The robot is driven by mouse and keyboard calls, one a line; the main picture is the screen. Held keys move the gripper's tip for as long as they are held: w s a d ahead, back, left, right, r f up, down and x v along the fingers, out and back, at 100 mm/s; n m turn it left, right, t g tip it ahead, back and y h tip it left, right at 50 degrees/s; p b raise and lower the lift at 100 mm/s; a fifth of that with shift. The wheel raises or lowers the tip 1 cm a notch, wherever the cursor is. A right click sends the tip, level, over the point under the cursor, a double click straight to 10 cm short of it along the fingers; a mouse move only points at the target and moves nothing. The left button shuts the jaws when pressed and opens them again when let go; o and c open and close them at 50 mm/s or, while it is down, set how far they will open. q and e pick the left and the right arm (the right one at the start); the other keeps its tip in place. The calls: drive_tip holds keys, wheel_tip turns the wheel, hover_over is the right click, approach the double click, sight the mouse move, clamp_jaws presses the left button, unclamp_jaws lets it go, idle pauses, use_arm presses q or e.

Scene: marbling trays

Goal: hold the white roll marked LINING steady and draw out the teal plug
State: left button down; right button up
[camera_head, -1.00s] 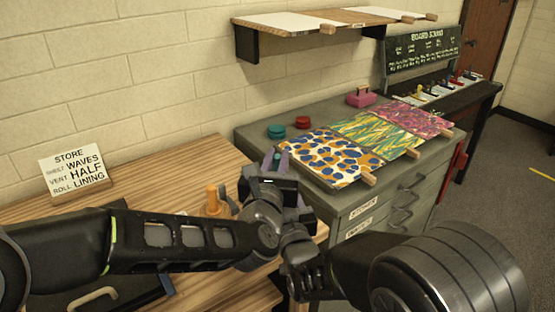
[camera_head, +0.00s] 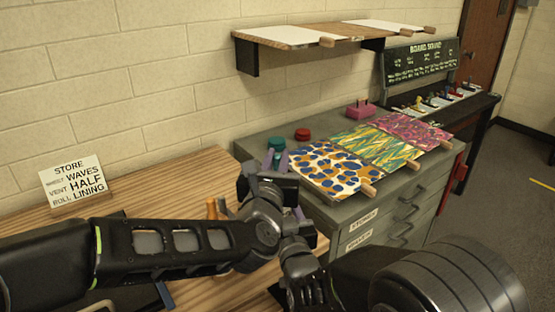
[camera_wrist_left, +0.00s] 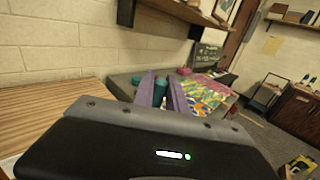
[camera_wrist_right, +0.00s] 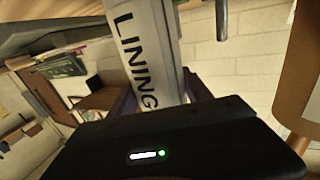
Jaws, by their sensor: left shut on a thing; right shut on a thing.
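My left gripper (camera_head: 276,163) has its purple fingers raised over the edge between wooden bench and grey cabinet. In the left wrist view the fingers are closed on a teal plug (camera_wrist_left: 160,91). No roll shows around the plug there. The white roll marked LINING (camera_wrist_right: 146,50) shows in the right wrist view, between the fingers of my right gripper (camera_wrist_right: 157,92), which is shut on it. The roll's far end runs out of that frame. In the head view my left arm hides most of the right gripper and the roll.
A teal round pot (camera_head: 278,145) and a red one (camera_head: 302,134) stand on the grey cabinet (camera_head: 250,142), beside patterned sheets (camera_head: 330,170). A sign (camera_head: 74,184) stands on the wooden bench (camera_head: 150,196), near an orange peg (camera_head: 212,208). A shelf (camera_head: 305,45) hangs above.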

drive_tip(key=o, duration=1.6)
drive_tip(key=v, duration=0.7)
drive_tip(key=shift+s, duration=0.25)
drive_tip(key=shift+s, duration=0.1)
